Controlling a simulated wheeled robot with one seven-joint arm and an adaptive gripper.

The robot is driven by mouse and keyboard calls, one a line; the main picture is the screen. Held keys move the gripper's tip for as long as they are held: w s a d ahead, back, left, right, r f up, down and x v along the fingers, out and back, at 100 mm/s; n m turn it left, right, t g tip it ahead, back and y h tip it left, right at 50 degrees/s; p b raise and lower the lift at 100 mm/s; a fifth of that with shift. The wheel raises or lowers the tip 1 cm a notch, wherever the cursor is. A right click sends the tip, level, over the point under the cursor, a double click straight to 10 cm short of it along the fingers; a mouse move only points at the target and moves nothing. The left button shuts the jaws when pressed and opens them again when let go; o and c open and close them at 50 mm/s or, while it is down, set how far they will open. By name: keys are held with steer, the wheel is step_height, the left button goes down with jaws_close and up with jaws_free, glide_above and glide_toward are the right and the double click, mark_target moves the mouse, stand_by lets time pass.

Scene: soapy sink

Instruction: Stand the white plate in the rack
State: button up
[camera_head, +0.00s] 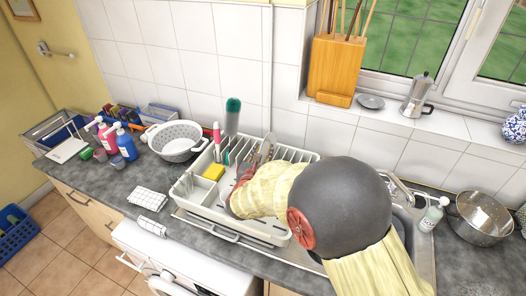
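The white dish rack (183,190) stands on the counter beside the sink, with a row of upright slots along its back. My arm reaches over the rack from the right and covers its middle and front right. My gripper (240,178) is down at the rack, small and mostly hidden by the arm, so its fingers cannot be made out. A thin, upright greyish shape (267,148) shows at the slots just beyond the arm. I cannot tell whether it is a dish or part of my gripper. The white plate cannot be made out for certain.
A yellow sponge (214,172) and upright brushes (232,115) are at the rack's left. A colander (177,139), bottles (126,145) and a folded cloth (147,199) lie further left. The sink (425,243) is mostly behind my arm; a steel pot (480,217) stands right of it.

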steer(key=v, duration=1.1)
steer(key=shift+s, duration=0.25)
steer(key=shift+a+r, duration=0.15)
